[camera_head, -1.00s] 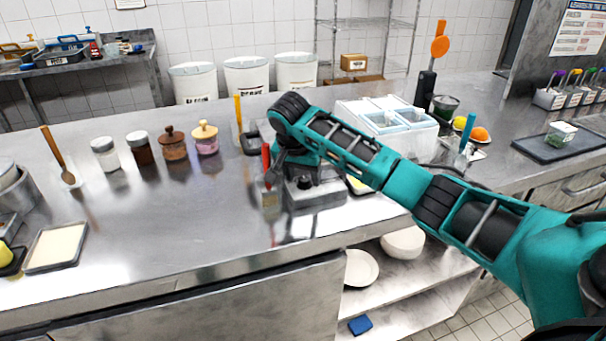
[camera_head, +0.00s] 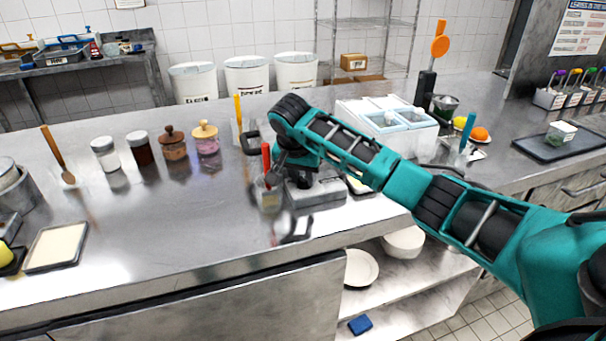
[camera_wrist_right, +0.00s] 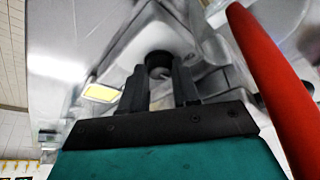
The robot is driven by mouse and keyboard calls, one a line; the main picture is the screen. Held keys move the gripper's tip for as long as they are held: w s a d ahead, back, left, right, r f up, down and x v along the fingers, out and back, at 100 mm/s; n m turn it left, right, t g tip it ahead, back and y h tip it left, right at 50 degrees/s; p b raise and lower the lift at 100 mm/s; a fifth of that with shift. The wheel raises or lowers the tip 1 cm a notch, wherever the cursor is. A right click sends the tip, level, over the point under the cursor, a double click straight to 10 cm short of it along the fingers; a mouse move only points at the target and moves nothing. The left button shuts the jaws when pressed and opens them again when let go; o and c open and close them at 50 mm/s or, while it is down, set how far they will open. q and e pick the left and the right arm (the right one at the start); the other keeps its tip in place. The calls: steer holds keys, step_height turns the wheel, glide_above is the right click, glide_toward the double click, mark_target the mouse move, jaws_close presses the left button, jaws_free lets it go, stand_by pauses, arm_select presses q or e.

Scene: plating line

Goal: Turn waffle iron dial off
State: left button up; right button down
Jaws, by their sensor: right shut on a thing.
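The waffle iron (camera_head: 322,191) is a low grey metal box on the steel counter, partly covered by my right arm in the head view. Its black round dial (camera_head: 304,181) shows on the side facing me. My right gripper (camera_head: 293,172) is at the dial. In the right wrist view, the dial (camera_wrist_right: 158,62) sits between the two dark fingertips of the right gripper (camera_wrist_right: 159,78), which is shut on it. The dial's marking and exact angle are too blurred to read. My left gripper is not in view.
A red-handled tool (camera_head: 266,160) stands just left of the gripper; its handle (camera_wrist_right: 268,85) is close in the wrist view. A white topping container (camera_head: 385,118) stands behind my arm. Several jars (camera_head: 172,145) stand to the left.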

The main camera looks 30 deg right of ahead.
steer(key=shift+n, duration=0.3)
steer(key=n, duration=0.1)
steer(key=n+t+y, duration=0.1)
steer(key=n, duration=0.3)
steer(key=shift+s+d+y, duration=0.15)
steer(key=shift+d+y, duration=0.1)
steer(key=shift+y, duration=0.05)
steer(key=n, duration=0.2)
steer(key=n+y, duration=0.1)
steer(key=n, duration=0.1)
steer(key=n+y, duration=0.1)
steer(key=n, duration=0.1)
steer(key=shift+d+t, duration=0.25)
steer(key=shift+t, duration=0.05)
steer(key=shift+n+y, duration=0.3)
steer(key=c, duration=0.8)
jaws_free()
steer(key=shift+r, duration=0.1)
steer(key=v, duration=1.2)
steer(key=shift+s+r, duration=0.2)
steer(key=shift+r, duration=0.15)
